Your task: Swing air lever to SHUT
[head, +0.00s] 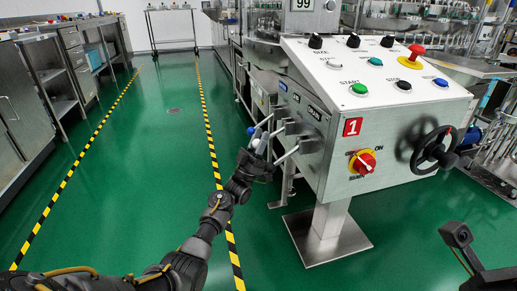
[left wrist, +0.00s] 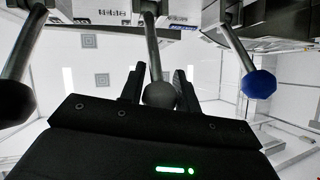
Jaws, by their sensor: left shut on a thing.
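Three levers stick out from the left side of the steel control box (head: 375,130). In the left wrist view they are a left lever with a dark knob (left wrist: 14,103), a middle lever with a dark ball knob (left wrist: 160,94), and a right lever with a blue knob (left wrist: 259,83). My left gripper (head: 258,153) reaches these levers from below. In the left wrist view its fingers are on both sides of the middle lever's ball, shut on it.
The box top has several buttons and a red emergency knob (head: 417,50). A red rotary switch (head: 364,163) and a black handwheel (head: 433,149) are on its front. The box stands on a steel pedestal (head: 328,222). Green floor is clear to the left, towards steel cabinets (head: 80,62).

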